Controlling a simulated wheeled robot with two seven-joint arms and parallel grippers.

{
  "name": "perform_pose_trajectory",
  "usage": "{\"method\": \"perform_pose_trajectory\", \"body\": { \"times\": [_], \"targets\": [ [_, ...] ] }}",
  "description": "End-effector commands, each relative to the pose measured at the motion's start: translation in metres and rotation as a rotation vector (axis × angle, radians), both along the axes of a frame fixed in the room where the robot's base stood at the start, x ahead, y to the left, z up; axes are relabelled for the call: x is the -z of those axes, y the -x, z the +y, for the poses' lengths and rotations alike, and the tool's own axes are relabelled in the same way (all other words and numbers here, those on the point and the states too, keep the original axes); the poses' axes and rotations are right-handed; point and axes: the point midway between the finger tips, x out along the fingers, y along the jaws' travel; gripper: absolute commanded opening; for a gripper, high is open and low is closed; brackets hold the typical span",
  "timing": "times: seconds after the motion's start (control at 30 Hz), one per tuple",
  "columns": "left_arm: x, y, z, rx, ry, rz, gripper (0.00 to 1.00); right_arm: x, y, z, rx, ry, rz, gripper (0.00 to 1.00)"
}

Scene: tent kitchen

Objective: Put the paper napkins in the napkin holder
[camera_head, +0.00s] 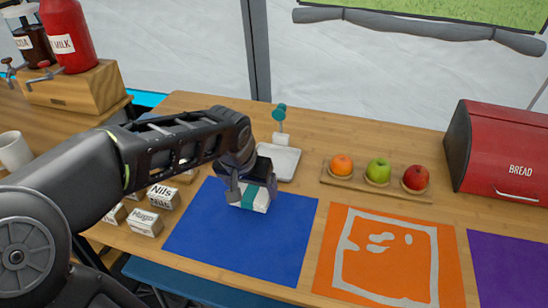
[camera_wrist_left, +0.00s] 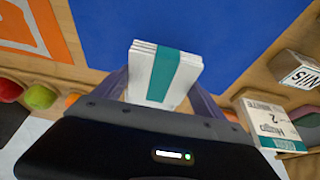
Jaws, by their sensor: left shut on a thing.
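The paper napkins (camera_head: 256,201) are a white stack with a teal band, over the blue mat (camera_head: 210,250). My left gripper (camera_head: 254,185) is shut on this stack from above. In the left wrist view the napkins (camera_wrist_left: 165,75) sit between the two fingers; I cannot tell whether they touch the mat. What looks like the napkin holder, a white tray (camera_head: 287,160) with a teal-knobbed post (camera_head: 280,116), stands just behind the gripper and is partly hidden by it. My right gripper is not in view.
Small name boxes (camera_head: 146,222) stand left of the blue mat. An orange (camera_head: 341,165), a green apple (camera_head: 378,170) and a red apple (camera_head: 416,177) sit on a wooden board. A red bread box (camera_head: 500,150) is at the right. The orange mat (camera_head: 450,270) is clear.

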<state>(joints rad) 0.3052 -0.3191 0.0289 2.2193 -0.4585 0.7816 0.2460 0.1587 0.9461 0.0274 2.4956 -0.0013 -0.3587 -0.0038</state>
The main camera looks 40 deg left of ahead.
Motion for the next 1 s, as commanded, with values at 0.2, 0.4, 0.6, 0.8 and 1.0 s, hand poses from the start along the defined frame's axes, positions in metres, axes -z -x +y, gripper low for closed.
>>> {"method": "perform_pose_trajectory", "body": {
  "times": [0.2, 0.4, 0.6, 0.8, 1.0],
  "targets": [
    [0.001, -0.046, 0.016, 0.001, 0.001, 0.004, 0.41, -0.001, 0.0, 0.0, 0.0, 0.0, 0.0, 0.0],
    [0.001, -0.102, 0.035, -0.001, 0.001, 0.003, 0.41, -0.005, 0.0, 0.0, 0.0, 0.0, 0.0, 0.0],
    [0.0, -0.144, 0.05, 0.0, 0.0, 0.001, 0.41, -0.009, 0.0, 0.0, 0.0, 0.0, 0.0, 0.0],
    [0.0, -0.155, 0.054, 0.0, 0.0, 0.0, 0.41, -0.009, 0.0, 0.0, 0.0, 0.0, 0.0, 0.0],
    [0.0, -0.154, 0.054, 0.0, 0.0, 0.0, 0.41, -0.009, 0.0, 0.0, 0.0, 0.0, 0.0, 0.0]
  ]
}}
